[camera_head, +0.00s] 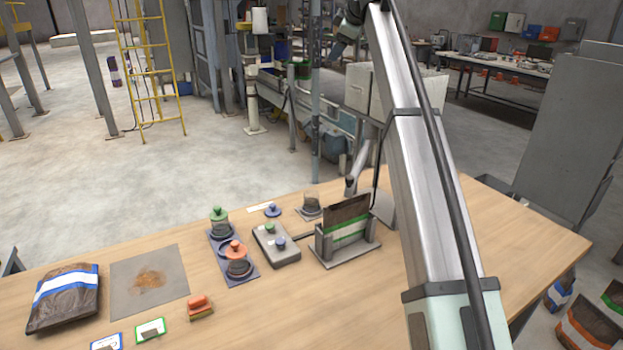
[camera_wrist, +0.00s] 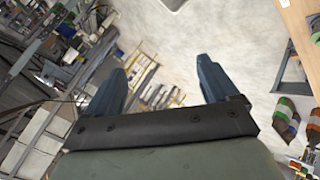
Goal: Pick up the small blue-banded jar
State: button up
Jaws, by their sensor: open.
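My gripper (camera_wrist: 162,82) is open and empty in the wrist view, its two blue-grey fingers spread well apart over a background of floor and shelving. It is away from the jars, and none shows between the fingers. In the head view, a blue-grey tray (camera_head: 248,272) on the table holds a jar with a green knobbed lid (camera_head: 219,214) at its far end. A jar with an orange knobbed lid (camera_head: 236,249) stands at its near end. An open-looking jar (camera_head: 312,205) stands on a small grey plate behind the tray. A blue band is not clear on any jar.
A loose blue knobbed lid (camera_head: 272,210), a grey button box (camera_head: 276,246) and a bag stand (camera_head: 345,250) are near the tray. My arm crosses the table's right side.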

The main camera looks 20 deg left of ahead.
jog(key=s+a+f+g+h, duration=0.1)
jog(key=s+a+f+g, duration=0.15)
jog(key=a+f, duration=0.35)
jog(key=m+g+h, duration=0.1)
jog(key=g+h, duration=0.4)
send_near(311, 199)
jog(key=w+r, duration=0.2)
jog(key=w, duration=0.1)
jog(key=shift+s+a+f, duration=0.1)
jog(key=shift+a+f, duration=0.05)
jog(key=shift+f, duration=2.15)
jog(key=shift+s+a+f, duration=0.1)
jog(key=shift+f, duration=2.25)
jog(key=shift+a+f, duration=0.15)
jog(key=shift+f, duration=2.15)
jog(key=shift+r, duration=0.1)
jog(key=c, duration=1.3)
